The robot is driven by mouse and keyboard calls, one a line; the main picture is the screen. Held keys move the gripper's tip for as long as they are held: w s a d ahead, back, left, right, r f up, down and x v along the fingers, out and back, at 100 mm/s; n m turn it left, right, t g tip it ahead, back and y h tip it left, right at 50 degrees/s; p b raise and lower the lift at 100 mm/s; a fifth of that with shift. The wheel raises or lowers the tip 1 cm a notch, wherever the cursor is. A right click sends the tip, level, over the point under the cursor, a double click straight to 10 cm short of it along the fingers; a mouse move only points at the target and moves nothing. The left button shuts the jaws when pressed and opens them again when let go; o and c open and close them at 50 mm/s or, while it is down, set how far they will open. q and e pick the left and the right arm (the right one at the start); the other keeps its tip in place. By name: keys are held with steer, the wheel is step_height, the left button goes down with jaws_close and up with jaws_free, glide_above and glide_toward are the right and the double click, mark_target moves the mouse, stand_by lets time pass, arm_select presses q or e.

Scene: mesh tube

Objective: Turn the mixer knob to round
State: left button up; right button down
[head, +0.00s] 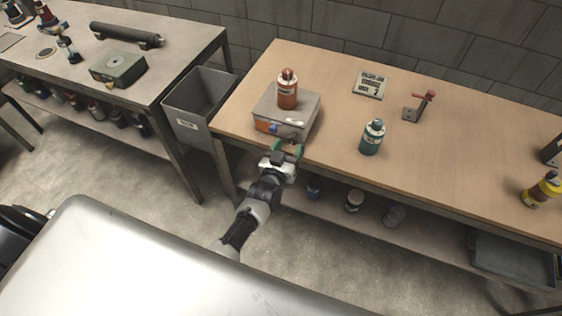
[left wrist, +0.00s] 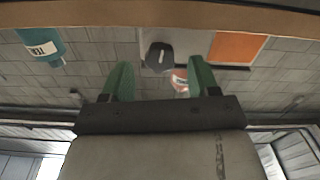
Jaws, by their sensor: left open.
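The mixer (head: 305,119) is a grey box near the left end of the wooden workbench, with an orange bottle (head: 287,92) on its top. Its front has an orange panel (left wrist: 237,47) and a dark grey knob (left wrist: 159,57). My left gripper (head: 288,147) is at the mixer's front, its green fingers open. In the left wrist view the knob shows between the two fingers, beyond their tips, with a visible gap on each side. I cannot tell whether anything touches it. The knob's marks are too small to read. My right gripper is not in view.
A grey bin (head: 200,102) stands left of the bench. The bench middle has bare room.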

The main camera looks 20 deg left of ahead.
arm_select(q)
steer(key=s, duration=0.8)
steer(key=shift+a+f, duration=0.1)
steer(key=s+f+m+g, duration=0.1)
steer(key=s+f+g, duration=0.4)
steer(key=s+f, duration=0.5)
steer(key=s+f+m+g, duration=0.1)
steer(key=s+f+g, duration=0.4)
steer(key=f, duration=0.9)
steer(key=s+a+f+g, duration=0.2)
steer(key=s+f, duration=0.2)
steer(key=s, duration=0.4)
steer(key=s+a+f+m+g, duration=0.1)
steer(key=s+f, duration=0.3)
steer(key=s, duration=0.5)
steer(key=s+a+f+g, duration=0.3)
steer(key=s+f+g, duration=0.1)
steer(key=s, duration=0.4)
steer(key=shift+s+m+y, duration=0.3)
